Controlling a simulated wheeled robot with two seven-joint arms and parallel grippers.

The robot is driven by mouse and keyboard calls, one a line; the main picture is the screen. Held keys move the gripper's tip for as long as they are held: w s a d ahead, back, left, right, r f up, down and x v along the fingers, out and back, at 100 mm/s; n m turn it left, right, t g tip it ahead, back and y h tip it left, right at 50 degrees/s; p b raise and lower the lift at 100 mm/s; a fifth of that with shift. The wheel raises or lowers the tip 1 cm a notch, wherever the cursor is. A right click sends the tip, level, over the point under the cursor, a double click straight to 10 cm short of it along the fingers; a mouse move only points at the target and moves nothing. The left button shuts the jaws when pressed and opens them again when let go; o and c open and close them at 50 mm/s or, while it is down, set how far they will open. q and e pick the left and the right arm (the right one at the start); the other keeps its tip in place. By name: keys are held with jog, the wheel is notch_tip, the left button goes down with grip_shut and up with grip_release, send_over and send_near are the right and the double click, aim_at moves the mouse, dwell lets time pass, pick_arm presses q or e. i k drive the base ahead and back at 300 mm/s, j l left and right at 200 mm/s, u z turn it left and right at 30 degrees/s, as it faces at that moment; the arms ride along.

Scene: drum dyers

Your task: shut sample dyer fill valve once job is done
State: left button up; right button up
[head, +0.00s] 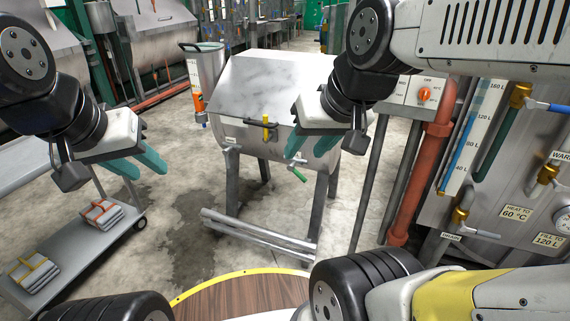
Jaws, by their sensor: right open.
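A small grey steel drum dyer (270,85) stands on legs in the middle, with a yellow lever (266,122) on its front and a green-handled valve (299,173) below. I cannot tell which valve is the sample dyer's fill valve. My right gripper (296,132) is open and empty, in front of the drum. My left gripper (149,174) is open and empty, left of the drum.
The panel's gauge (479,127) shows a blue column; signs read "HEAT TO 60 °C" (515,213) and "FILL TO 120 L" (549,239). A cart (75,262) with strapped bundles is at left. A red pipe (414,185) stands beside the panel.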

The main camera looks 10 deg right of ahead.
aim_at(291, 167)
jog(key=i+l+u, duration=0.2)
jog(key=i, duration=0.3)
jog(key=i+l+u, duration=0.15)
jog(key=i, duration=0.35)
jog(key=l, duration=0.1)
